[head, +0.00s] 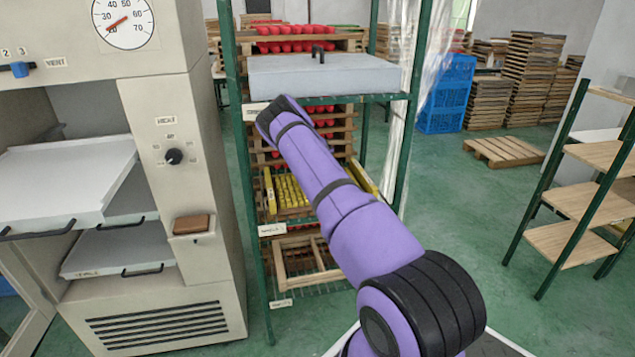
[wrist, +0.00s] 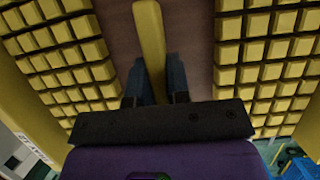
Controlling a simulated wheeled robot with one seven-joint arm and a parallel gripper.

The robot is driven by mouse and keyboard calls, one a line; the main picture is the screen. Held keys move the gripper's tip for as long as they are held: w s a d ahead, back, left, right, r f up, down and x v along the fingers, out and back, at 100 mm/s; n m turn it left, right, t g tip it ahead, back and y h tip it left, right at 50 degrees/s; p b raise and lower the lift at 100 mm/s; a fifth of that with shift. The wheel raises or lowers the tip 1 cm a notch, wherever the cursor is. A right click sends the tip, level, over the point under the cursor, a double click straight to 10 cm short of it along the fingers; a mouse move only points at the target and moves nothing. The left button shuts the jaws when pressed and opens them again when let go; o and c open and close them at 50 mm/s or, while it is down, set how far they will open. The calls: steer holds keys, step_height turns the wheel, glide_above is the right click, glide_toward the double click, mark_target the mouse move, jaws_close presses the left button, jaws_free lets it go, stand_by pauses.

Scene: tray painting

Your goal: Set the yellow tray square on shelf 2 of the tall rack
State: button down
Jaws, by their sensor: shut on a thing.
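The yellow tray (head: 269,190) is at the middle level of the tall green rack (head: 236,150) in the head view, partly hidden behind my purple arm. It has yellow side rims and rows of yellow blocks. In the wrist view, its yellow handle bar (wrist: 150,30) runs between the fingers of my gripper (wrist: 154,82), which is shut on it. Blocks lie on both sides of a brown strip. My gripper is hidden in the head view. I cannot tell whether the tray rests on the shelf (head: 298,226) or hangs just above it.
A grey slab-like tray (head: 325,78) with a black handle fills the upper shelf. A wooden frame (head: 300,262) lies on the lower shelf. A beige cabinet (head: 190,150) with pulled-out white trays (head: 65,175) stands close at left. A wooden shelf unit (head: 590,195) stands right; green floor between is open.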

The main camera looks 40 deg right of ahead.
steer(key=c, duration=1.5)
jaws_free()
steer(key=shift+f, duration=0.15)
steer(key=o, duration=0.4)
steer(key=v, duration=0.5)
steer(key=shift+s+r, duration=0.15)
steer(key=shift+r, duration=0.2)
steer(key=s+a, duration=0.2)
steer(key=s, duration=0.1)
steer(key=s+a, duration=0.2)
steer(key=s, duration=0.1)
steer(key=s+a, duration=0.2)
steer(key=s, duration=0.2)
steer(key=shift+a+f, duration=0.1)
steer(key=shift+f, duration=0.05)
